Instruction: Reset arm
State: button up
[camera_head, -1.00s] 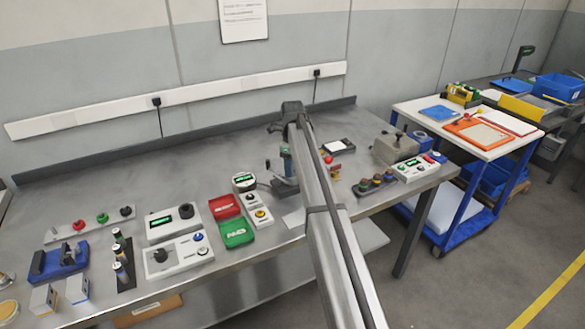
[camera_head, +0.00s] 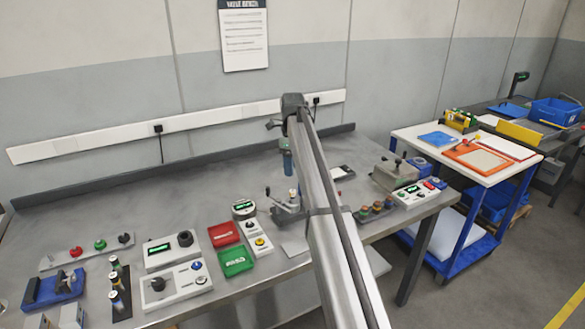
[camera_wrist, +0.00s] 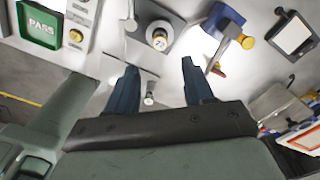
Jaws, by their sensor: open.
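My arm (camera_head: 333,235) reaches from the bottom edge to the middle of the head view, over the workbench (camera_head: 215,179). My gripper (camera_wrist: 159,66) shows in the wrist view with two dark blue fingers spread apart and nothing between their tips. It points down above the bench. A small metal fixture with a round knob (camera_wrist: 160,38) is seen just beyond the fingers.
A white-topped cart (camera_head: 440,152) is beyond the bench. The bench's back is mostly clear.

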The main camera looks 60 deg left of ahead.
dwell(0.4)
